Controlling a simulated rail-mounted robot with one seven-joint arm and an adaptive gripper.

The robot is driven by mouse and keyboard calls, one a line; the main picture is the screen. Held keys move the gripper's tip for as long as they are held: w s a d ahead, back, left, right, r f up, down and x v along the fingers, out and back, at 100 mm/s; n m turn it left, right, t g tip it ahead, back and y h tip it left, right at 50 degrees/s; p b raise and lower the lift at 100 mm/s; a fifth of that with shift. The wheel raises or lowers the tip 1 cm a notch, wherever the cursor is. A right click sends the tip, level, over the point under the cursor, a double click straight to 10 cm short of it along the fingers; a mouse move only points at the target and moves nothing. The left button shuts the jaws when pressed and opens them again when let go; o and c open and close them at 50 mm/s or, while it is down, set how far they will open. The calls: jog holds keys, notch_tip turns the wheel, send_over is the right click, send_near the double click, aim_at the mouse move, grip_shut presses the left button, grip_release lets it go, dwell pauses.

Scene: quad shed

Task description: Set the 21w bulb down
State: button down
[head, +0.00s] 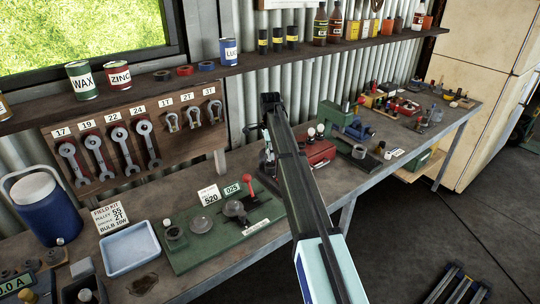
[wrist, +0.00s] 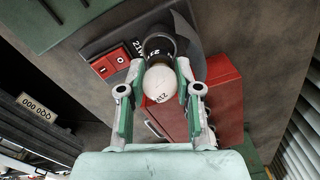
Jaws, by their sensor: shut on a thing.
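In the wrist view, the 21w bulb (wrist: 158,88) is a white globe with dark "21W" print. My gripper (wrist: 160,70) is shut on it, with one green-padded finger on each side. Beyond the bulb is a dark round collar (wrist: 159,44) on a grey base, with a "21W" label beside it. I cannot tell whether the bulb touches the collar. In the head view, my arm reaches over the bench and hides most of my gripper and the bulb.
A red box (wrist: 222,90) stands close to the right finger; it also shows in the head view (head: 318,152). Red switches (wrist: 108,64) are on the left.

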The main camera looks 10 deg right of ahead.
jog(key=shift+f, duration=1.1)
jog(key=shift+f, duration=0.1)
jog(key=c, duration=0.8)
grip_release()
notch_tip(320, 180, up, 12)
jog(key=b, duration=0.3)
jog(key=shift+d, duration=0.1)
